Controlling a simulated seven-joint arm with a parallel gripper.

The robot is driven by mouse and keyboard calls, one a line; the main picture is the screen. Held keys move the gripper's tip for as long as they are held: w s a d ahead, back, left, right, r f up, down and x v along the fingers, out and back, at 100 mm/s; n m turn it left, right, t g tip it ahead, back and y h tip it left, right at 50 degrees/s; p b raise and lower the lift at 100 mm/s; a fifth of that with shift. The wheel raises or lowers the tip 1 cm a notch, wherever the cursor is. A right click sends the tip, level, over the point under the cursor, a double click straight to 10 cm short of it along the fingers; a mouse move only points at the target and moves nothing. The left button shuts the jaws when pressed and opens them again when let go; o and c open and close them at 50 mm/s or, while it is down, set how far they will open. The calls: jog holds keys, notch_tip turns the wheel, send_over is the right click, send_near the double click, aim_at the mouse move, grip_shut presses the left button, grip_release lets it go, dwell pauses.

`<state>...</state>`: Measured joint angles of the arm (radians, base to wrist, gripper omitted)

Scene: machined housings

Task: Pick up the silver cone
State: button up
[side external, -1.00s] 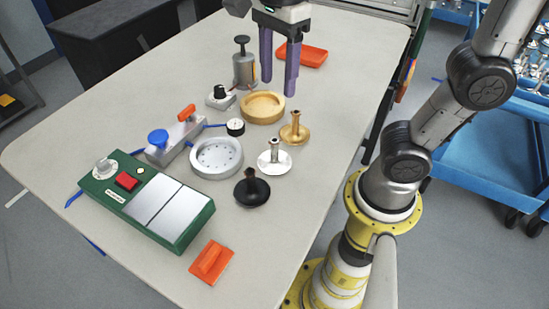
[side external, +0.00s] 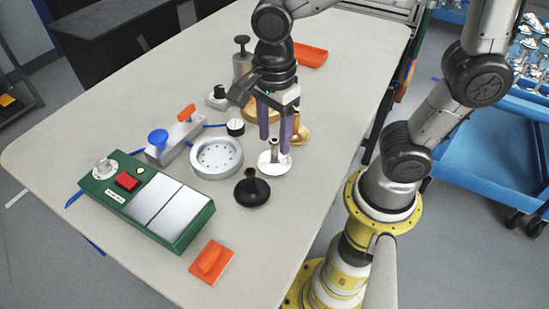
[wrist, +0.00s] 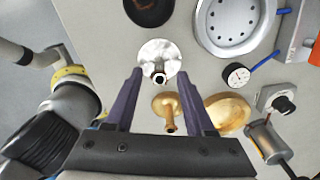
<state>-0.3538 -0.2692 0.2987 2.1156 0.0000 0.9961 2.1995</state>
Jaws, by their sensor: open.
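The silver cone (side external: 274,161) stands upright on the table, a flared shiny base with a thin stem. It also shows in the wrist view (wrist: 160,52), just beyond my fingertips and roughly centred between them. My gripper (side external: 275,146) is open, its two purple fingers pointing down above and just behind the cone. In the wrist view my gripper (wrist: 160,72) has nothing between its fingertips; the cone is not held. I cannot tell the exact height of the fingertips over the base.
A black cone (side external: 252,190) stands in front of the silver one and a brass cone (side external: 301,131) behind it. A round silver dish (side external: 217,157) lies to the left, with a small gauge (side external: 236,127) behind it. Table is clear to the right.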

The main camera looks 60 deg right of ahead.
aim_at(275, 153)
jog(key=shift+f, duration=1.2)
grip_shut()
